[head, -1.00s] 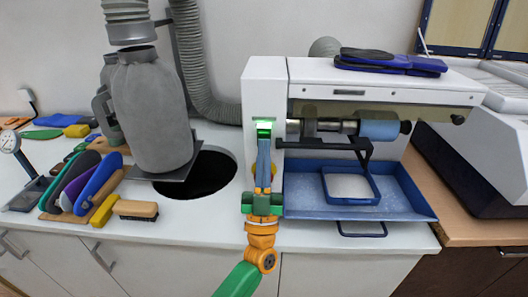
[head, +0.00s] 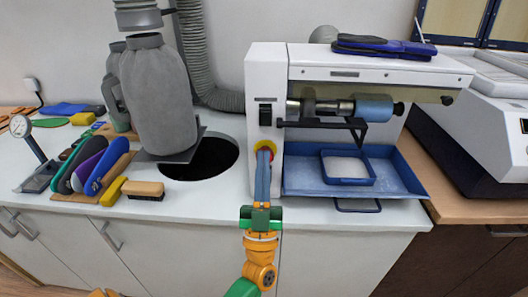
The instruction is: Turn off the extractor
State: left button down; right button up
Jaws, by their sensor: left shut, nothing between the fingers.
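The white machine (head: 400,65) stands on the counter with a narrow front panel on its left side. A dark rocker switch (head: 265,115) sits on that panel and shows no light. Below it is a round yellow and red button (head: 270,145). My left gripper (head: 264,152) is shut and empty, its blue fingertips in front of the yellow and red button and partly hiding it. I cannot tell whether they touch it. A grey extractor bag (head: 158,100) stands to the left over a dark round hole. My right gripper is not in view.
A grey ribbed hose (head: 195,60) runs down behind the bag. A blue tray (head: 405,180) sits under the machine's roller (head: 373,108). Blue insoles (head: 385,46) lie on top of the machine. Brushes (head: 143,190) and coloured insoles lie at the left.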

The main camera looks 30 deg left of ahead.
pick_arm(q)
jog(key=s+d+f+m+g+h, duration=0.1)
jog(key=d+f+m+g+h, duration=0.3)
jog(key=f, duration=0.9)
jog(key=d+f+m+g+h+b, duration=0.1)
jog(key=d+f+m+g+h, duration=0.15)
jog(key=f+h, duration=0.7)
jog(key=s+d+f+m+g+h, duration=0.1)
jog(key=d+f+m+g+h, duration=0.2)
jog(key=f, duration=1.3)
jog(key=s+f+g, duration=0.7)
jog(key=s+f, duration=0.5)
jog(key=f, duration=0.1)
jog(key=s+a+f+g+y, duration=0.1)
jog(key=s+a+f+g, duration=0.1)
jog(key=s, duration=0.6)
jog(key=s+a+f+g+y, duration=0.1)
jog(key=s+f+g, duration=0.3)
jog(key=s, duration=0.5)
jog(key=shift+s+a+f+n, duration=0.2)
jog(key=shift+a+n, duration=0.25)
jog(key=shift+a, duration=0.3)
